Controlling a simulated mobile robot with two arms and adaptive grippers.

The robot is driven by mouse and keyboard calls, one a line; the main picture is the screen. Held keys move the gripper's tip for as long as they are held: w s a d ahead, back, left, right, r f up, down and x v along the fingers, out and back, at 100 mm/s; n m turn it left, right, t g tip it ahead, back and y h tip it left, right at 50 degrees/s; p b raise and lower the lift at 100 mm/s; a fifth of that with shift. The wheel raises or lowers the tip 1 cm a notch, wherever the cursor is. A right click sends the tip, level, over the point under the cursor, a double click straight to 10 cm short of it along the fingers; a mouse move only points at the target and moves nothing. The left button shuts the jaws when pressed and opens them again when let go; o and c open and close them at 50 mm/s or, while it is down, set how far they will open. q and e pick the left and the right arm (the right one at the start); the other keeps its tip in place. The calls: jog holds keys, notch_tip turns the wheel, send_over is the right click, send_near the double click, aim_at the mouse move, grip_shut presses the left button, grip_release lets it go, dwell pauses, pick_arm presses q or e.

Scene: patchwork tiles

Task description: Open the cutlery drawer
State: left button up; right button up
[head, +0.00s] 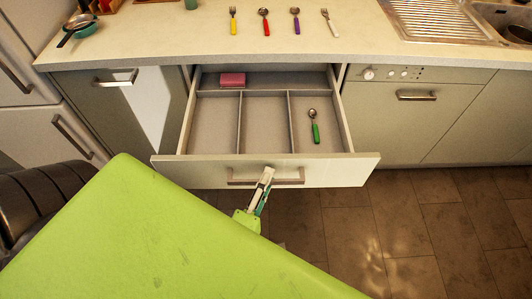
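The cutlery drawer (340,171) stands pulled out from under the counter, with its compartments in view. A spoon with a green handle (313,126) lies in the right compartment, and a pink block (232,79) lies in the back compartment. The drawer's metal bar handle (290,181) is on its front. My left gripper (266,177) is at the middle of this handle, its fingers close together and seemingly shut on the bar. My green arm hides the floor at the lower left. My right gripper is not in view.
A sink drainer (437,20) is at the right. The tiled floor right of the drawer is clear.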

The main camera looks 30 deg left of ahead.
pick_arm(q)
jog(key=s+d, duration=0.2)
jog(key=s, duration=0.9)
jog(key=shift+s, duration=0.4)
jog(key=shift+f, duration=0.1)
jog(key=s+d+f+m+g+h, duration=0.1)
jog(key=d+f+m+g+h, duration=0.15)
jog(key=f+m, duration=0.7)
jog(key=s+d+f+m+g+h, duration=0.1)
jog(key=d+f+m+g+h, duration=0.2)
jog(key=f, duration=1.4)
jog(key=s+a+f+m+g+y, duration=0.1)
jog(key=s+a+f+m+g, duration=0.4)
jog(key=f, duration=0.5)
jog(key=s+a+f+m+g+y, duration=0.1)
jog(key=s+a+f+m+g, duration=0.3)
jog(key=s+f, duration=0.6)
jog(key=shift+s+a+f+m+g+y, duration=0.15)
jog(key=shift+s+a+m+g+y, duration=0.2)
jog(key=shift+a+g, duration=0.8)
